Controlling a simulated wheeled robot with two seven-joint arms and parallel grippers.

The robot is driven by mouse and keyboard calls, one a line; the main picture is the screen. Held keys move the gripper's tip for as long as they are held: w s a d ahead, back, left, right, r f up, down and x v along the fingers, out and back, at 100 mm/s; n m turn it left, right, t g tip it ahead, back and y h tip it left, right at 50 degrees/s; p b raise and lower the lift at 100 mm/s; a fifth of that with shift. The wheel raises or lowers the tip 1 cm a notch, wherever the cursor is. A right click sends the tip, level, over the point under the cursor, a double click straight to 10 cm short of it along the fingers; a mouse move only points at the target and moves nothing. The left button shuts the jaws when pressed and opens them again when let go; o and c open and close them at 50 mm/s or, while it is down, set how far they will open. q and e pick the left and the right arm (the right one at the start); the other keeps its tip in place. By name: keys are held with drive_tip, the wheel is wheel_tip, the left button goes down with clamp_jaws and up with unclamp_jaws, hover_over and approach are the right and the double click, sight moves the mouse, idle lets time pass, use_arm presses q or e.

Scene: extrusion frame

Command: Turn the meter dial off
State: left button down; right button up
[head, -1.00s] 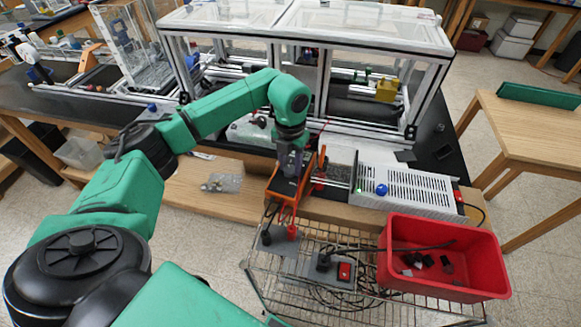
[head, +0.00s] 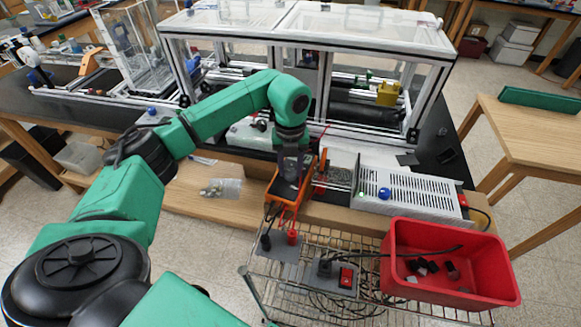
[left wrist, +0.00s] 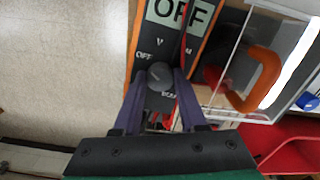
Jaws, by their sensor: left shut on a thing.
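The meter (head: 277,196), dark with an orange edge, leans tilted at the table's front edge in the head view. In the left wrist view, its display (left wrist: 180,13) reads "OFF". Its round grey dial (left wrist: 160,73) sits below, with "OFF", "V" and other marks around it. My left gripper (left wrist: 160,80) has its two purple fingers on either side of the dial, shut on it. In the head view, my left gripper (head: 292,172) reaches down to the meter and hides the dial. My right gripper is not in view.
A grey vented power supply (head: 410,188) with a blue knob stands right of the meter. A red bin (head: 450,285) and a box with a red switch (head: 335,280) sit on a wire cart below. Cables hang around the meter. A framed clear enclosure (head: 310,30) stands behind.

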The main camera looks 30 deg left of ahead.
use_arm(q)
drive_tip(key=shift+c, duration=2.2)
unclamp_jaws()
drive_tip(key=shift+r, duration=0.4)
wheel_tip(320, 180, up, 9)
drive_tip(key=b, duration=0.3)
wheel_tip(320, 180, up, 5)
drive_tip(key=p, duration=0.2)
hover_over(290, 171)
drive_tip(key=shift+f, duration=0.1)
